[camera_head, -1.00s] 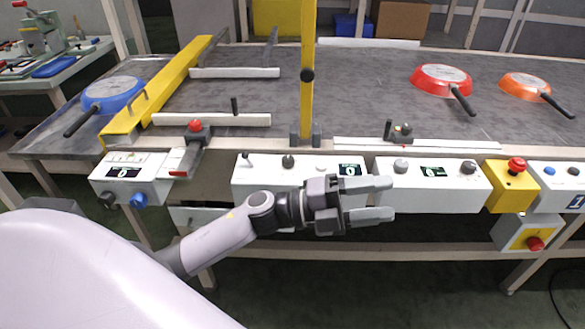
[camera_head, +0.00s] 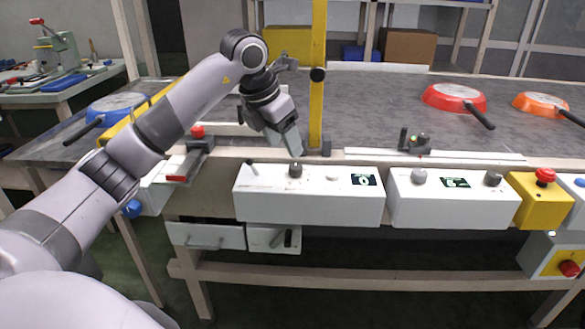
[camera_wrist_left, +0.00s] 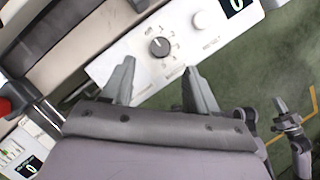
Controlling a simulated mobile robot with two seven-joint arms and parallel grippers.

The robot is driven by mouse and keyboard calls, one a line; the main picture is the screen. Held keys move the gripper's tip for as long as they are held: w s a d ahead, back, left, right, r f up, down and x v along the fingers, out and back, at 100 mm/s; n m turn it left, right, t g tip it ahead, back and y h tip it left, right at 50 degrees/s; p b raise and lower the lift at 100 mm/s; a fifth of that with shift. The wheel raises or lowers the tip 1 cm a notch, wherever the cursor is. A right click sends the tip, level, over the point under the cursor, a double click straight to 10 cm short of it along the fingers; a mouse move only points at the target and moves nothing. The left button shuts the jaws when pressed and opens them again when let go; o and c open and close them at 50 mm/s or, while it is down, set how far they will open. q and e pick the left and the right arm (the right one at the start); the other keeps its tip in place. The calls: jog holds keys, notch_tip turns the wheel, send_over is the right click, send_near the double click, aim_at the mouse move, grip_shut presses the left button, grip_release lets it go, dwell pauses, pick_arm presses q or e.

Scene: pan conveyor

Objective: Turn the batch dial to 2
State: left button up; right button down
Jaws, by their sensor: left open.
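The batch dial, a dark round knob (camera_head: 295,170), is on the top of the white control box (camera_head: 310,208) in the head view. In the left wrist view the dial (camera_wrist_left: 160,46) has printed marks around it, and a light line on it seems to point up-left; the exact setting is too small to tell. My left gripper (camera_head: 293,151) points down just above the dial. In the left wrist view its open fingers (camera_wrist_left: 159,66) stand either side of the dial, apart from it and empty. A grey jointed part at that view's right edge may be my right gripper (camera_wrist_left: 291,122).
The box's display (camera_head: 364,180) reads 0, and a pale button (camera_head: 331,178) and a small lever (camera_head: 252,168) flank the dial. A yellow post (camera_head: 317,90) stands close behind my gripper. A second control box (camera_head: 450,206) is to the right.

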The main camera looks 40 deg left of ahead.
aim_at(294, 167)
pick_arm(q)
jog(key=b+x, duration=0.1)
jog(key=x, duration=0.6)
jog(key=c, duration=1)
